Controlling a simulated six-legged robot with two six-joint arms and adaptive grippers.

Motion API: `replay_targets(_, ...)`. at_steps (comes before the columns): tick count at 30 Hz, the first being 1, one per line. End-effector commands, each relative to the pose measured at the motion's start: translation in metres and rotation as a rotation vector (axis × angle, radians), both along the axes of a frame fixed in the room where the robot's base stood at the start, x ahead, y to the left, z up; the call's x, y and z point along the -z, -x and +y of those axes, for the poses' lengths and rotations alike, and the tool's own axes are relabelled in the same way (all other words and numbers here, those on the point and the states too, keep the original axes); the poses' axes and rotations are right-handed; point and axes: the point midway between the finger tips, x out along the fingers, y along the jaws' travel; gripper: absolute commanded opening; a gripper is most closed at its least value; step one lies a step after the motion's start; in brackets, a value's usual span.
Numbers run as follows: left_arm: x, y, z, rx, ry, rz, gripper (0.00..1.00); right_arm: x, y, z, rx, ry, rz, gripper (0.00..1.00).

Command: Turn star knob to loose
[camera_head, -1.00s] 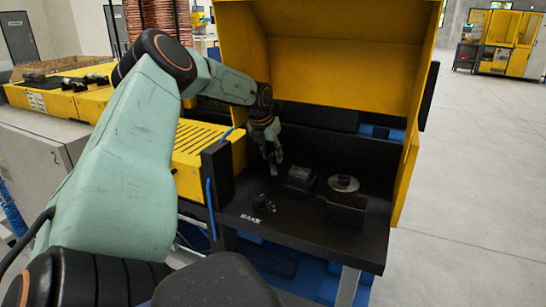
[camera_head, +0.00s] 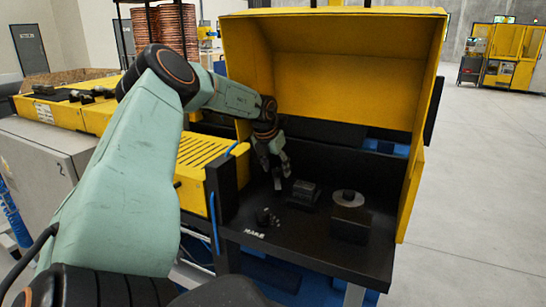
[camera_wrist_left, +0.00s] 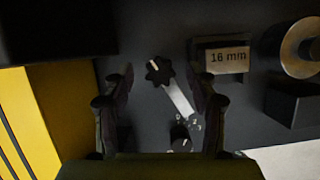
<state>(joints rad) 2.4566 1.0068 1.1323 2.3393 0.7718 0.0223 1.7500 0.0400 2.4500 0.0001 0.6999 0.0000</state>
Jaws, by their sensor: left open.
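The star knob (camera_wrist_left: 158,70) is black with a pale mark and stands on the dark bench plate. In the wrist view it lies between the two finger lines of my left gripper (camera_wrist_left: 162,82), a little left of the middle. In the head view the left gripper (camera_head: 281,182) is open and empty, above and behind the small group of dark knobs (camera_head: 267,217). The star knob is too small there to single out. A pale bar (camera_wrist_left: 181,100) runs from the star knob toward a second small knob (camera_wrist_left: 180,139). My right gripper is not in view.
A block marked "16 mm" (camera_wrist_left: 228,60) stands right of the star knob. A round metal disc (camera_head: 347,198) on a dark block stands further right. A yellow hood (camera_head: 340,70) encloses the back and sides. A dark post with a blue handle (camera_head: 215,222) is at the left.

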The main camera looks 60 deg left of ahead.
Motion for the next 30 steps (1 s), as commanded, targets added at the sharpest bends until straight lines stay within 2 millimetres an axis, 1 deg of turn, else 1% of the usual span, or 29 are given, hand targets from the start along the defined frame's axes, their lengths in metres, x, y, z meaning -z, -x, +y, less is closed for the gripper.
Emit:
replay_targets(14,-0.054,0.019,-0.009,0.000,0.000,-0.007,0.58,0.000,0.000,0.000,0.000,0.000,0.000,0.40)
replay_targets(21,-0.085,0.030,-0.014,0.001,0.000,-0.004,0.58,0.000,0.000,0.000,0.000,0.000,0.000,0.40)
replay_targets(24,-0.095,0.034,-0.016,0.000,0.000,-0.003,0.58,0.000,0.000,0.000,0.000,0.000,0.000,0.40)
replay_targets(30,-0.106,0.039,-0.017,0.001,-0.002,0.000,0.58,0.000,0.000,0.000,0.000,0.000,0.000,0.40)
